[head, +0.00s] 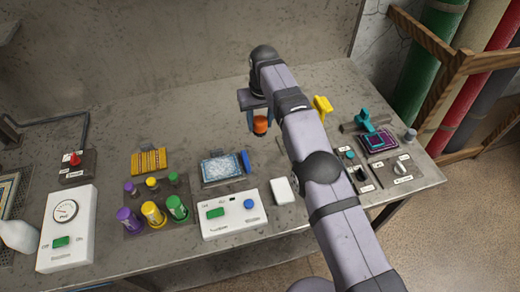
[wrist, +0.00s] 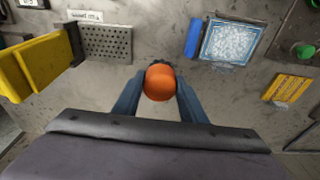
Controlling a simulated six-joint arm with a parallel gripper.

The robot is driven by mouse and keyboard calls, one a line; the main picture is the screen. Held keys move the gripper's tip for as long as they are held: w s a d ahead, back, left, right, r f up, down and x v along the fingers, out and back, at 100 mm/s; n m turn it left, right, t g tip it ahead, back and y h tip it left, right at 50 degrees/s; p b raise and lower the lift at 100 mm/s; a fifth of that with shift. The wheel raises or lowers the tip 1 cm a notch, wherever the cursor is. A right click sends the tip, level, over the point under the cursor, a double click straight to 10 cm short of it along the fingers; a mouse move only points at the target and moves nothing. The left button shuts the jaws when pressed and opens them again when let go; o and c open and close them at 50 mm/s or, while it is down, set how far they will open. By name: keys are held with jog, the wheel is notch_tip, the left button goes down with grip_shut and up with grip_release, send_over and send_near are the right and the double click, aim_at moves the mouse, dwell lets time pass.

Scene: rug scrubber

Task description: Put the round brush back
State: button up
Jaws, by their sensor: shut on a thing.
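My gripper (head: 259,119) is shut on the round brush (head: 261,125), whose orange round top shows between the two blue fingers. In the wrist view the orange top of the brush (wrist: 160,84) sits between the fingertips, with a little dark material behind it. The brush appears held above the grey table; its underside is hidden. A perforated grey plate (wrist: 106,43) with a small white label (wrist: 86,16) lies ahead and left in the wrist view, apart from the brush. The label is too small to read surely.
A foamy blue-edged rug piece (head: 222,168) lies left of the gripper in the head view. A yellow tool (head: 322,106) stands right of my arm, a teal tool (head: 366,123) farther right. A white control box (head: 234,214) is in front. Bare table (head: 205,118) lies behind the rug piece.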

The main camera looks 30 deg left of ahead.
aim_at(260, 128)
notch_tip(260, 128, down, 3)
jog(key=shift+f+b, duration=0.1)
jog(key=shift+b, duration=0.95)
jog(key=shift+f+p, duration=1.2)
jog(key=shift+f, duration=2.15)
jog(key=shift+f, duration=0.2)
jog(key=o, duration=1)
jog(key=shift+r, duration=0.15)
jog(key=r+b, duration=0.1)
jog(key=r, duration=0.3)
jog(key=d+r+b, duration=0.1)
jog(key=r, duration=0.3)
jog(key=s+r, duration=0.1)
jog(key=r, duration=0.3)
jog(key=shift+s+d+b, duration=0.1)
jog(key=shift+d+b, duration=0.05)
jog(key=shift+b, duration=0.25)
